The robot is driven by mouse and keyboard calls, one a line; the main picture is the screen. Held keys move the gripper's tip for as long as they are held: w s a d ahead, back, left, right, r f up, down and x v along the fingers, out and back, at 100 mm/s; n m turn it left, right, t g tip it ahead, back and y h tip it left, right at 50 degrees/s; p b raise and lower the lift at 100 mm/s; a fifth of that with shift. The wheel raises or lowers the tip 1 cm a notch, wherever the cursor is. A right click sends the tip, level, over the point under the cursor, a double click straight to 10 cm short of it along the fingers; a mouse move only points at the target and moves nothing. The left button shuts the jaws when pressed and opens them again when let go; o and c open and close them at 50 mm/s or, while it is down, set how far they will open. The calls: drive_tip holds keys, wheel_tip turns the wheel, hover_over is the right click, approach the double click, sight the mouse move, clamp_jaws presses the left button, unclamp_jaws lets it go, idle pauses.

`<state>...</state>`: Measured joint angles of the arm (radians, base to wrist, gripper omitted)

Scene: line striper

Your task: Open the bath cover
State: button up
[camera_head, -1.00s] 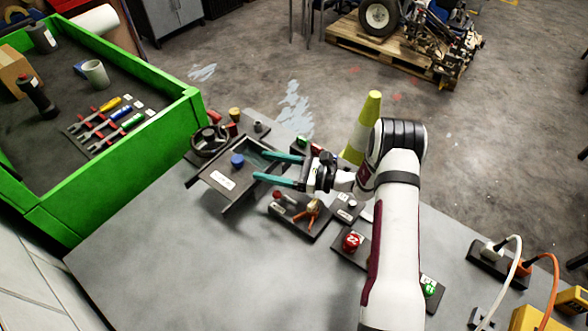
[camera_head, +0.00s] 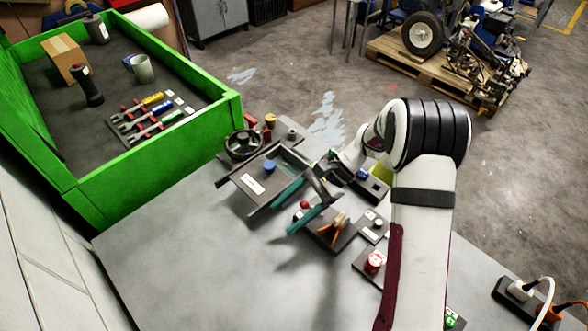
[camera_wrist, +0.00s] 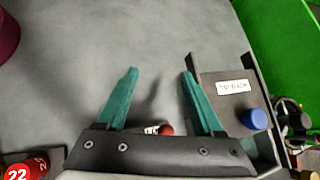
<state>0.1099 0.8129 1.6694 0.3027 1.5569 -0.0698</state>
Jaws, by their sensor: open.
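The bath cover (camera_head: 243,190) is a dark flat plate with a white label and a blue knob (camera_head: 269,166). In the wrist view the cover (camera_wrist: 222,107) lies at right, with its blue knob (camera_wrist: 254,119) outside my fingers. A grey-green area (camera_wrist: 266,150) shows beyond the knob, partly hidden by my gripper. My gripper (camera_head: 284,218) is open and empty, its teal fingers pointing down-left beside the cover's right edge. In the wrist view my gripper (camera_wrist: 160,74) has one finger close along the cover's left edge; I cannot tell whether they touch.
A black handwheel (camera_head: 243,145) stands behind the cover. A dark stand with orange-handled parts (camera_head: 338,225) and a red button (camera_head: 375,261) are to the right. The green-walled tray (camera_head: 160,150) is at left. The table's front is clear.

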wheel_tip(320, 180, up, 4)
drive_tip(key=w+a+n+t+h, duration=0.1)
drive_tip(key=n+t+h, duration=0.1)
drive_tip(key=n+h, duration=0.4)
drive_tip(key=n+t+h, duration=0.3)
drive_tip(key=n+t, duration=0.2)
drive_tip(key=t, duration=0.2)
approach(269, 165)
drive_tip(key=x, duration=0.8)
drive_tip(key=shift+w+a+f, duration=0.1)
drive_tip(key=shift+w+f, duration=0.05)
drive_tip(key=shift+f, duration=0.1)
clamp_jaws()
